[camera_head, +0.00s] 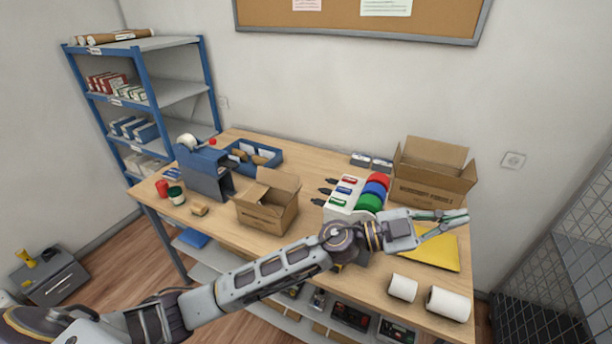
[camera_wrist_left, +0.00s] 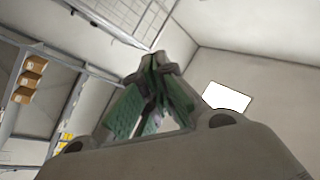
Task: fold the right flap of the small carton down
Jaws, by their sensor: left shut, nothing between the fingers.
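The small carton (camera_head: 266,214) stands open on the wooden counter, left of the middle in the head view. A flap stands up at its back, and a lower flap shows on its left. I cannot clearly make out how its right flap lies. My left gripper (camera_head: 458,218) is far to the right of the small carton, above the yellow envelope and in front of the larger carton. It is shut and empty; its green-padded fingers meet in the left wrist view (camera_wrist_left: 152,75). The small carton is not in the wrist view. My right gripper is not in view.
The larger open carton (camera_head: 431,180) stands at the back right. A blue tape dispenser (camera_head: 204,170) is left of the small carton. White rolls (camera_head: 447,304) lie at the front right. My left arm crosses the counter's front.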

